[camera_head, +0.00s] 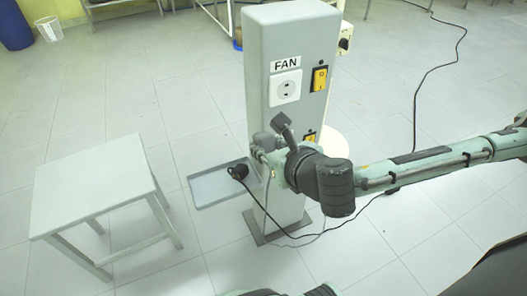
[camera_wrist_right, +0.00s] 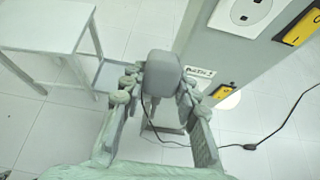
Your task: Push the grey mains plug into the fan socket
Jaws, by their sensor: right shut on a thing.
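The fan socket (camera_head: 286,87) is a white plate under the FAN label on the grey pillar (camera_head: 262,45). A white socket (camera_wrist_right: 243,12), seemingly the same one, shows at the top of the wrist view. My right gripper (camera_head: 262,148) is in front of the pillar, below and apart from the fan socket. It is shut on the grey mains plug (camera_wrist_right: 162,75), which sits between both fingers in the wrist view.
A yellow switch (camera_head: 319,78) is right of the fan socket; a lower one (camera_head: 310,137) is partly hidden. A white stool (camera_head: 92,184) stands at left. Dark cables trail across the floor.

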